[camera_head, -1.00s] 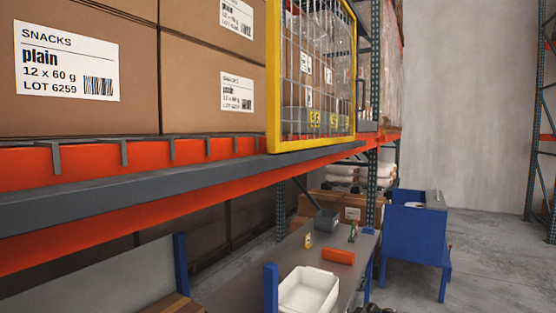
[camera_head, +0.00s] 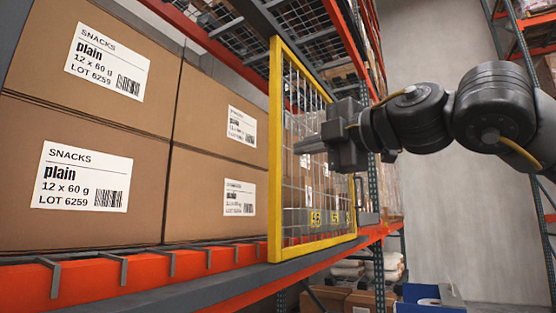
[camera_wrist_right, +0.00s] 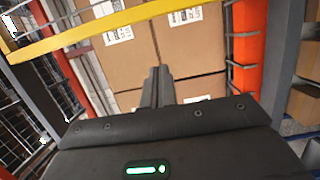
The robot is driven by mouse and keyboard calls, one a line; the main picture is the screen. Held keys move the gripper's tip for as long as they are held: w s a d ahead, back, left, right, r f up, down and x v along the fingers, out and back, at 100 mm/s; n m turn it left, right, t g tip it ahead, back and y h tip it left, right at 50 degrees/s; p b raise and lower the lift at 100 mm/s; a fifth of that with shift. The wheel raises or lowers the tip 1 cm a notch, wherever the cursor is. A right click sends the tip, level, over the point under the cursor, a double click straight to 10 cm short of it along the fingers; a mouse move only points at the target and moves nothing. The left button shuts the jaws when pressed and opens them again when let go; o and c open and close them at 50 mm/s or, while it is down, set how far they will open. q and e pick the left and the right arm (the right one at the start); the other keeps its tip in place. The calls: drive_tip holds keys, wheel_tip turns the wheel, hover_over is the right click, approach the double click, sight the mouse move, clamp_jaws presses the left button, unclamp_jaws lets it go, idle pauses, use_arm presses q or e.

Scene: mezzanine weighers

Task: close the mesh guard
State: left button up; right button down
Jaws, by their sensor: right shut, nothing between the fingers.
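The mesh guard (camera_head: 274,160) is a yellow frame with wire mesh. In the head view it stands upright at the rack front, with the left cartons uncovered beside it. Its yellow bar (camera_wrist_right: 110,29) also crosses the top of the right wrist view. My right gripper (camera_head: 300,145) comes in from the right, its fingers shut and empty, pointing left across the mesh; I cannot tell whether they touch it. The shut fingers show in the right wrist view (camera_wrist_right: 158,86), pointing toward cartons. My left gripper is not in view.
Large snack cartons (camera_head: 85,175) fill the shelf to the left, on an orange beam (camera_head: 140,270) with a grey front ledge. Wire decking (camera_head: 240,50) lies overhead. A blue rack upright (camera_head: 376,240) stands behind the guard. A blue cart (camera_head: 425,296) is at lower right.

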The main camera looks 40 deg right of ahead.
sight(279, 159)
drive_tip(key=w+p, duration=0.2)
drive_tip(key=w, duration=0.1)
drive_tip(key=w+d+p, duration=0.1)
drive_tip(key=w+p, duration=0.2)
drive_tip(key=w, duration=0.1)
drive_tip(key=w+d+p, duration=0.1)
drive_tip(key=w+p, duration=0.2)
drive_tip(key=shift+w+d+r, duration=0.15)
drive_tip(key=shift+w+r, duration=0.05)
drive_tip(key=shift+w, duration=0.2)
drive_tip(key=shift+d+f, duration=0.15)
drive_tip(key=shift+d, duration=0.35)
drive_tip(key=shift+w+a, duration=0.15)
drive_tip(key=shift+a, duration=0.05)
